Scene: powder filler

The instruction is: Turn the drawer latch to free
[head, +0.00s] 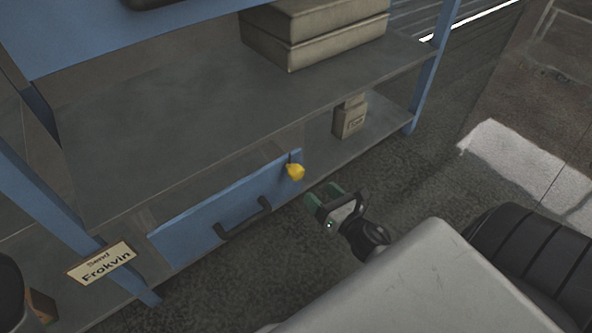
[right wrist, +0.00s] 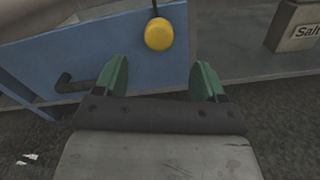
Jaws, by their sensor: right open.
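The drawer latch is a yellow knob (head: 295,172) at the upper right corner of the blue drawer front (head: 195,222). In the right wrist view the yellow latch (right wrist: 159,34) hangs from a dark stem, above and between the fingertips. The drawer has a dark bar handle (head: 243,218), which also shows at the left of the right wrist view (right wrist: 75,84). My right gripper (head: 324,198) has green fingers, is open and empty, and is to the right of and lower than the latch, apart from it. My left gripper is not in view.
A small box (head: 350,119) stands on the lower shelf right of the drawer. Larger boxes (head: 315,38) lie on the shelf above. A sign (head: 102,262) is at the blue post on the left. The dark floor before the drawer is clear.

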